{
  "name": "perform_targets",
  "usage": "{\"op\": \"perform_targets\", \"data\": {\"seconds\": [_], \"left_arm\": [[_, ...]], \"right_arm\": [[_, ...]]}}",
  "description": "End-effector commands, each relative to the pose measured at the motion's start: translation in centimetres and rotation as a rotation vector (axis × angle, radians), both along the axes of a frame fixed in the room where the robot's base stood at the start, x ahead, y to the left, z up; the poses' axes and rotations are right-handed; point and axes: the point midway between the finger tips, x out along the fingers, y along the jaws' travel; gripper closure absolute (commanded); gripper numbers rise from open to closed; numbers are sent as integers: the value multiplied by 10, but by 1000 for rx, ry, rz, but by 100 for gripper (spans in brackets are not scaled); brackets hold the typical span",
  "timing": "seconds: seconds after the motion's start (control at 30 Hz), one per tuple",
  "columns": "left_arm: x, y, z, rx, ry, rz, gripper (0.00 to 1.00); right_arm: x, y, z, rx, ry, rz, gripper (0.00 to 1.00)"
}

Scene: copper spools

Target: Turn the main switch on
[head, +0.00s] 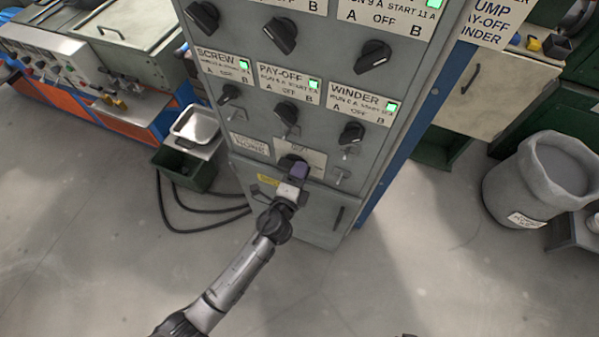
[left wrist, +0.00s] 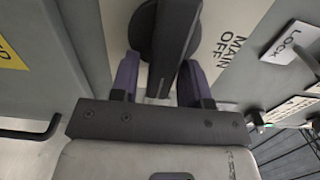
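The main switch is a black rotary knob low on the grey cabinet (head: 334,190). Its dark top edge (head: 288,160) shows just above my left gripper (head: 299,172) in the head view, and the gripper hides the rest. In the left wrist view the knob's long handle (left wrist: 172,45) points between the two purple fingers of my left gripper (left wrist: 160,82). A gap shows between the left finger and the handle; the right finger is close beside it. Contact cannot be told. The plate (left wrist: 228,40) beside the knob reads MAIN and OFF. My right gripper is not in view.
Several other black knobs, such as the winder knob (head: 351,132), sit above with green lights. A yellow label (head: 268,180) is beside the switch. A metal tray (head: 196,123) and green bin (head: 186,170) stand left; a grey barrel (head: 540,180) stands right. The floor in front is clear.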

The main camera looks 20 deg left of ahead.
Motion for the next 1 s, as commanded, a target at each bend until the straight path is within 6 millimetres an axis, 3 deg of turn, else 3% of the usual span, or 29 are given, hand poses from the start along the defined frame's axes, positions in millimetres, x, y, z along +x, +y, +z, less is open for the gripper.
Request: {"op": "perform_targets", "data": {"seconds": [0.27, 0.43, 1.0], "left_arm": [[0, 0, 0, -2, 0, 0, 51], [-10, 1, -1, -3, 2, 0, 51], [-112, 7, -1, -3, 2, 1, 51]], "right_arm": [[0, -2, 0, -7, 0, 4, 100], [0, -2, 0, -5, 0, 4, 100], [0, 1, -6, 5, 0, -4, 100]]}}
